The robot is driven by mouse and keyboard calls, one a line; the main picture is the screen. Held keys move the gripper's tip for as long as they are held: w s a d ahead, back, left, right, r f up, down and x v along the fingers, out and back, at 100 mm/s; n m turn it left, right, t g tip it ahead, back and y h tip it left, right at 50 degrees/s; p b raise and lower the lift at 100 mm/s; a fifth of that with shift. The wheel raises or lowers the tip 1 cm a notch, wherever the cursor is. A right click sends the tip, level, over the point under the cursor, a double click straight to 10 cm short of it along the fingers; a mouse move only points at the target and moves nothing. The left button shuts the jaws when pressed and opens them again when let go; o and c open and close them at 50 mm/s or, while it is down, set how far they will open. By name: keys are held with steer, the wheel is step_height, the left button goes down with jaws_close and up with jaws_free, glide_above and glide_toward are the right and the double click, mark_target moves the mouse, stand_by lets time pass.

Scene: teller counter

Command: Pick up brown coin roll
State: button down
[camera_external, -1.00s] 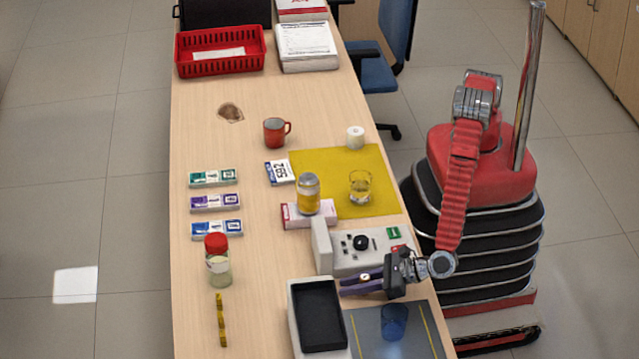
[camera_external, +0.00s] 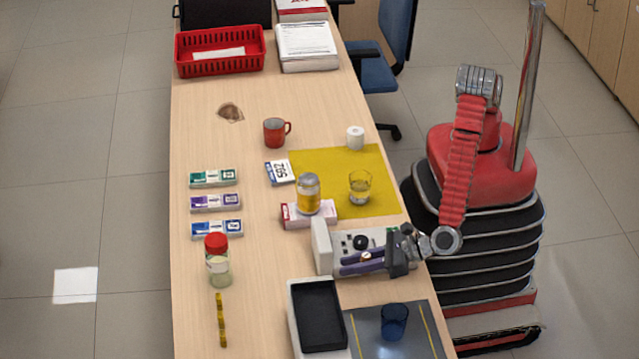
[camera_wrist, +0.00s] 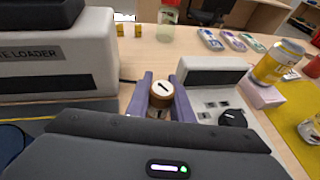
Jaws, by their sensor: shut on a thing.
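The brown coin roll (camera_wrist: 162,93) is upright between the two purple fingers of my gripper (camera_wrist: 161,99) in the wrist view. Its pale round end with a dark mark faces up. My gripper is shut on it. In the external view, my gripper (camera_external: 362,262) appears in front of the grey device with a black dial (camera_external: 352,241), overlapping its near side. The roll (camera_external: 366,256) shows there only as a small pale and brown spot. The lower part of the roll is hidden by the fingers and gripper body.
A white machine with a black tray (camera_external: 318,316) stands nearby, beside a dark mat (camera_external: 372,343) with a blue cup (camera_external: 394,321). A yellow can (camera_external: 308,196) and a glass (camera_external: 360,188) stand beyond the device. A red-lidded jar (camera_external: 218,262) is left. The back middle counter is mostly clear.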

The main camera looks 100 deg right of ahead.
steer(key=shift+r, duration=1.1)
